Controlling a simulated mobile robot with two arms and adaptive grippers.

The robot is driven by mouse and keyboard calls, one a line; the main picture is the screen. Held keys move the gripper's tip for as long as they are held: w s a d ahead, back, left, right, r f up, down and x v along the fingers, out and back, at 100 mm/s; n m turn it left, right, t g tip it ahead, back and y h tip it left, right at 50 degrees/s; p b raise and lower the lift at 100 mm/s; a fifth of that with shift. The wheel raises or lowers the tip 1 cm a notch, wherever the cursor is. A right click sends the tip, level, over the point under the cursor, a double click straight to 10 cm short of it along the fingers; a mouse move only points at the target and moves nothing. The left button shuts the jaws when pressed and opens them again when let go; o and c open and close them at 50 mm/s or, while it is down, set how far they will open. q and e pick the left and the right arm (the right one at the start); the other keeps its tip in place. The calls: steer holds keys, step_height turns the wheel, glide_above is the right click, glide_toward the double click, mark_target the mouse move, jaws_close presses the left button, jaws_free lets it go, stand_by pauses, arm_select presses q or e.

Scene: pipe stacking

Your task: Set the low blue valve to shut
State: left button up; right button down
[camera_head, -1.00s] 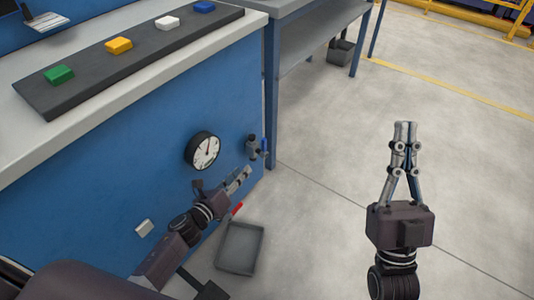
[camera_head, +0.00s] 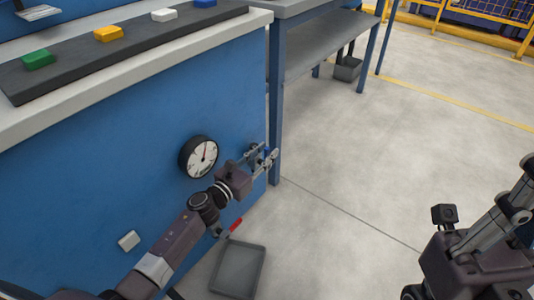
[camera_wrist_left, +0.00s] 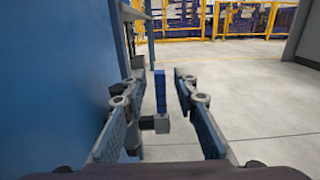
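The low blue valve sits on the blue bench side near its right end. Its blue handle (camera_head: 266,152) is mostly behind my left gripper's fingers in the head view. The left wrist view shows the blue handle (camera_wrist_left: 160,92) standing upright above a dark valve body (camera_wrist_left: 152,123). My left gripper (camera_head: 262,160) is open at the valve. In the wrist view the handle shows between its two fingers (camera_wrist_left: 157,85), with a gap on either side and no visible grip. My right gripper (camera_head: 520,180) is at the right edge, partly cut off. Its visible finger leans inward, as when shut.
A round gauge (camera_head: 198,157) is on the bench side, left of the gripper. A red handle (camera_head: 236,225) shows below my left arm. A grey bin (camera_head: 239,268) stands on the floor below. A table leg (camera_head: 276,120) is close behind the valve. The floor at right is clear.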

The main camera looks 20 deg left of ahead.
arm_select(q)
steer(key=shift+w+d, duration=0.15)
steer(key=shift+w, duration=0.3)
jaws_close()
